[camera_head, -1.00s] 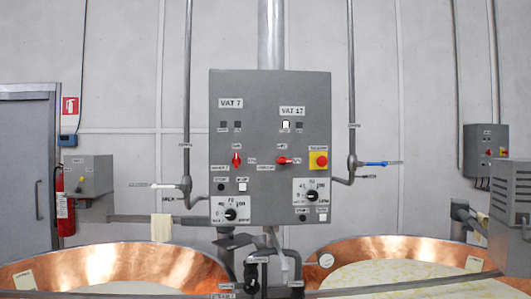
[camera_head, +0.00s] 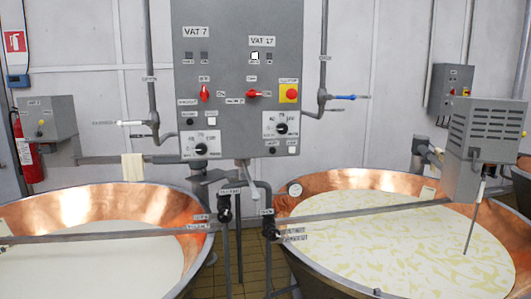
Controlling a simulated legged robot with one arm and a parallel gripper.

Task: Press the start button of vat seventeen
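The grey control panel (camera_head: 228,110) hangs on the wall, its top edge cut off. Its right half carries the VAT 17 label (camera_head: 262,41), above a lit white indicator (camera_head: 255,57) and a dark one. Below are a red rotary switch (camera_head: 252,94), turned sideways, and a black dial (camera_head: 281,128). Under the dial sit a small black button (camera_head: 272,151) and a small white button (camera_head: 292,150); their labels are too small to read. A red mushroom button on a yellow plate (camera_head: 289,92) is at the right edge. My gripper is not in view.
Two copper vats stand below the panel: the left vat (camera_head: 75,205) holds white liquid, the right vat (camera_head: 335,184) holds liquid with yellowish patches. Pipes and black valves (camera_head: 225,207) stand between them. A grey motor box (camera_head: 488,130) overhangs the right vat.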

